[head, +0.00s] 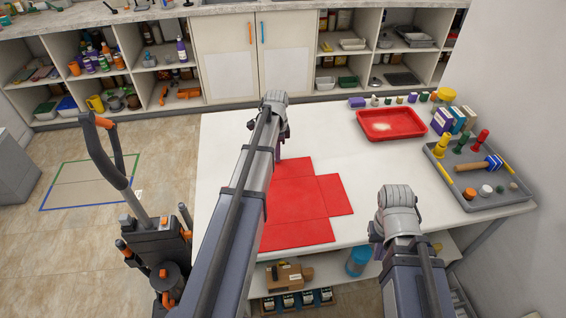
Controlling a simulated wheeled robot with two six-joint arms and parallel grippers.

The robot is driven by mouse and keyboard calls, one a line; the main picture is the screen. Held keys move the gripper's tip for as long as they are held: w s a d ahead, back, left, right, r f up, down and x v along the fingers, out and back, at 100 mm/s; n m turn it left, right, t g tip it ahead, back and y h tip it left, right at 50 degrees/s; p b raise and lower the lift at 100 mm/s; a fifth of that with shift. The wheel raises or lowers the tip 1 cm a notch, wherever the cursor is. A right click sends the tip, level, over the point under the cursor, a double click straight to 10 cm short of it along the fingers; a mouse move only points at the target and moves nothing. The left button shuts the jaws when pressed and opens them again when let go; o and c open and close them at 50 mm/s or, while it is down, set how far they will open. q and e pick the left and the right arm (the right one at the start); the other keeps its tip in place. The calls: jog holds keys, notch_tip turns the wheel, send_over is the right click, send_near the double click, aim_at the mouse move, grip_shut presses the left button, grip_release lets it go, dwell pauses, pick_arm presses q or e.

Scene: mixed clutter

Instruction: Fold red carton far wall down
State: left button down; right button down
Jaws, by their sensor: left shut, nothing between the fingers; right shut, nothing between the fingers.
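The red carton (304,204) lies on the white table, opened out into flat red panels. Its right panel (335,194) and near panel (300,235) lie flat. The far panel (297,167) also looks flat on the table. My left arm crosses over the carton's left part and hides it. My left gripper (281,148) is shut and empty, pointing down at the carton's far edge; whether it touches is not clear. My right gripper (376,232) is shut and empty, right of the carton near the table's front edge, mostly hidden by its own wrist.
A red tray (362,130) stands at the back right, with small bottles behind it. A grey tray (462,190) with a hammer (480,164) and several pegs is at the right. Boxes (442,121) stand between them. The table's far left is clear.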

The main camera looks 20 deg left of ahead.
pick_arm(q)
jog(key=shift+w+a+f+b, duration=0.1)
jog(key=shift+w+f+b, duration=0.05)
jog(key=shift+f+b, duration=0.55)
notch_tip(320, 180, up, 6)
jog(key=p, duration=0.6)
jog(key=s+d+r+n+p, duration=0.2)
jog(key=s+d+n, duration=0.1)
jog(key=s+d, duration=0.8)
jog(key=s+d+r+n+y+p, duration=0.1)
jog(key=s+d+n, duration=0.3)
jog(key=s+d, duration=0.7)
jog(key=d+p, duration=0.1)
jog(key=d, duration=0.5)
jog(key=shift+s+d+r, duration=0.2)
jog(key=shift+d+r, duration=0.05)
jog(key=shift+r, duration=0.1)
